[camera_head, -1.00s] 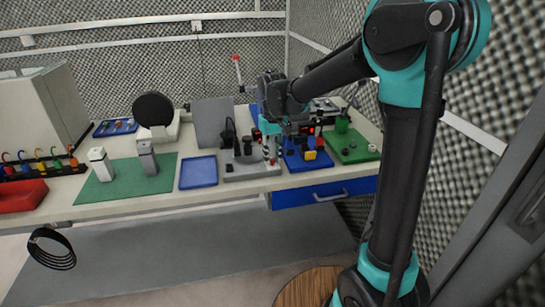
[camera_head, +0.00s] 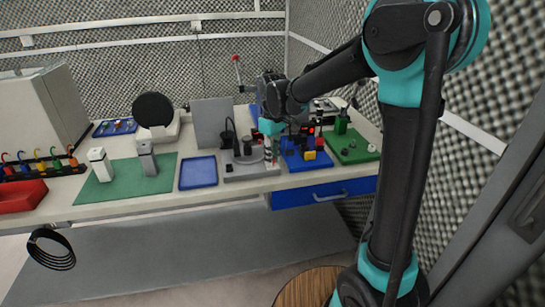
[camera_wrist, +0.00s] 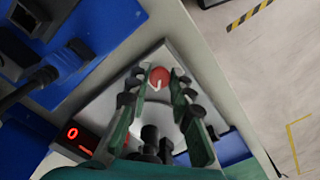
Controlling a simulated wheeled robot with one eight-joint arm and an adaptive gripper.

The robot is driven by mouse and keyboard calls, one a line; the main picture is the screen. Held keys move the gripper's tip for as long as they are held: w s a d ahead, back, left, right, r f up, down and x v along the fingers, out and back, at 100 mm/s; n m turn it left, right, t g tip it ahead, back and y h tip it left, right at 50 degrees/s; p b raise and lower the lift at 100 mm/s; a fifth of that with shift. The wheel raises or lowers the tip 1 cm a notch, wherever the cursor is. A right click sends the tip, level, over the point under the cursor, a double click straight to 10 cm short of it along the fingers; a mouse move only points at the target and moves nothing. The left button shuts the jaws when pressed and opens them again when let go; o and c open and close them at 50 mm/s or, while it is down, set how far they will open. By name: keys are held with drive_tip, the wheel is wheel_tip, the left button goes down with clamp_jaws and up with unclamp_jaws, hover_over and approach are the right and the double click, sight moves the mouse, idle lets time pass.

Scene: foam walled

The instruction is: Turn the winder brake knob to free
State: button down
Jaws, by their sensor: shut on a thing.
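The winder brake knob (camera_wrist: 159,78) is a small red round knob with a white pointer mark, near the top middle of the wrist view. My gripper (camera_wrist: 160,74) has its two green fingers with dark pads on either side of the knob and is shut on it. The knob sits on a grey winder base (camera_wrist: 112,104). In the head view my gripper (camera_head: 271,150) reaches down at the right side of the winder base (camera_head: 251,178), and the knob is too small to make out there.
A red-lit display (camera_wrist: 74,136) and dark posts (camera_wrist: 150,140) stand close to my fingers. A blue board (camera_wrist: 105,25) with a black cable lies beside the base. In the head view a blue tray (camera_head: 198,172) is left of the winder and a green board (camera_head: 352,148) is right.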

sight(273, 159)
idle(0.3)
drive_tip(key=c, duration=1.3)
unclamp_jaws()
wheel_tip(273, 159, up, 12)
drive_tip(key=shift+r, duration=0.1)
drive_tip(key=s+d+f+m+t, duration=0.1)
drive_tip(key=s+d+f+m, duration=0.2)
drive_tip(key=s+d+f, duration=0.3)
drive_tip(key=s+d+f+m+t, duration=0.1)
drive_tip(key=s+d+f+m, duration=0.3)
drive_tip(key=s+d+f, duration=0.2)
drive_tip(key=s+d+f+m+t, duration=0.2)
drive_tip(key=s+d+f+m, duration=0.2)
drive_tip(key=d+f, duration=0.6)
drive_tip(key=shift+s+d, duration=0.35)
drive_tip(key=shift+s, duration=0.35)
drive_tip(key=shift+s+d, duration=0.35)
drive_tip(key=shift+s, duration=0.3)
